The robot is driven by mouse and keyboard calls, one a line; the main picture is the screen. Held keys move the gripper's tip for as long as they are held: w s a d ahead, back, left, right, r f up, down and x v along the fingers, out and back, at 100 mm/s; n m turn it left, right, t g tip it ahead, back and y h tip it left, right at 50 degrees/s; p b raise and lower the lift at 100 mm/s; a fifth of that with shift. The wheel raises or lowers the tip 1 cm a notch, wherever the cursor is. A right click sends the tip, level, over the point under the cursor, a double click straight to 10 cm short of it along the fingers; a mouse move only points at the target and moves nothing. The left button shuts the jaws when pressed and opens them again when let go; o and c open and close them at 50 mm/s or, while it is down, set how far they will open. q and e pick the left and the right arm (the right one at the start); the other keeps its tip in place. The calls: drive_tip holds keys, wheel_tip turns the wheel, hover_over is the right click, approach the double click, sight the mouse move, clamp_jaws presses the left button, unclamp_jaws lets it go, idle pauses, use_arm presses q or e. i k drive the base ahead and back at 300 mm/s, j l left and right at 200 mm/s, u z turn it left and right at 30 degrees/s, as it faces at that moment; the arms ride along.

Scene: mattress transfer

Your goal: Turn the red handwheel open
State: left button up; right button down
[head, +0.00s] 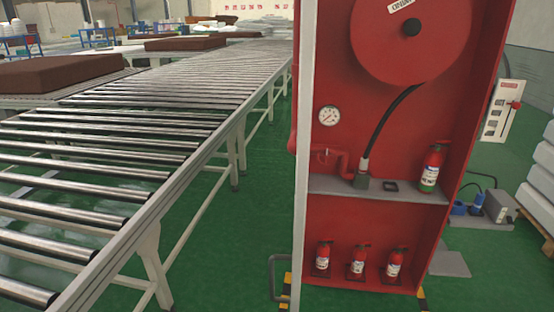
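A red fire cabinet (400,228) stands open at the right of the head view. Inside it, red pipework (334,158) with a small red fitting runs in from the left wall above the grey shelf; I cannot tell whether this fitting is the handwheel. A large red hose reel disc (385,50) with a black hub fills the top of the cabinet. A black hose (387,122) runs from the reel down to a nozzle at the shelf. Neither of my grippers is in view.
A pressure gauge (328,117) is above the pipework. A fire extinguisher (432,168) stands on the shelf (410,192), with three smaller ones below. A roller conveyor (130,150) with brown mattresses (62,72) runs along the left. Green floor (245,220) is clear between.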

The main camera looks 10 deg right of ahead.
sight(327, 156)
drive_tip(key=i+l+u, duration=0.15)
drive_tip(key=l, duration=0.15)
drive_tip(key=i+l+u, duration=0.15)
drive_tip(key=l, duration=0.2)
drive_tip(key=i+l+u, duration=0.15)
drive_tip(key=l, duration=0.2)
drive_tip(key=l+u, duration=0.15)
drive_tip(key=l, duration=0.2)
drive_tip(key=i, duration=0.05)
